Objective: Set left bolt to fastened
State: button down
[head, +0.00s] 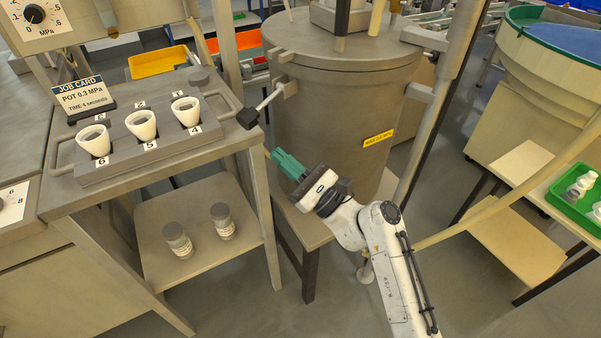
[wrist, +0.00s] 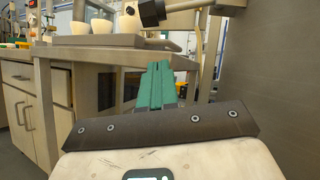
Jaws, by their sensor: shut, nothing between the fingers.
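The left bolt (head: 266,103) is a pale rod with a dark block-like knob (head: 248,118) at its end. It sticks out to the left and down from a lug on the grey pot (head: 330,130), swung away from the lid (head: 325,42). In the wrist view the knob (wrist: 152,12) and rod (wrist: 188,5) show at the top, above the fingers. My gripper (head: 276,154) has green fingers that are shut and empty. It is below and a little right of the knob, apart from it, in front of the pot. The pot wall (wrist: 280,60) fills the wrist view's right side.
A bench (head: 150,178) left of the pot carries a grey tray with white cups (head: 143,125) and a job card (head: 84,92). Two small jars (head: 222,220) stand on its lower shelf. A green tray (head: 575,206) is at the far right.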

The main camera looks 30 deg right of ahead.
aim_at(262, 106)
jog(key=shift+w+a+r+p, duration=0.25)
jog(key=shift+w+a+r, duration=0.15)
jog(key=shift+r, duration=0.4)
jog(key=shift+w+a+r+p, duration=0.2)
jog(key=shift+w+a+r, duration=0.15)
jog(key=shift+r, duration=0.4)
jog(key=shift+w+a+r+p, duration=0.3)
jog(key=shift+w+r, duration=0.15)
jog(key=shift+r, duration=0.35)
jog(key=shift+r, duration=0.1)
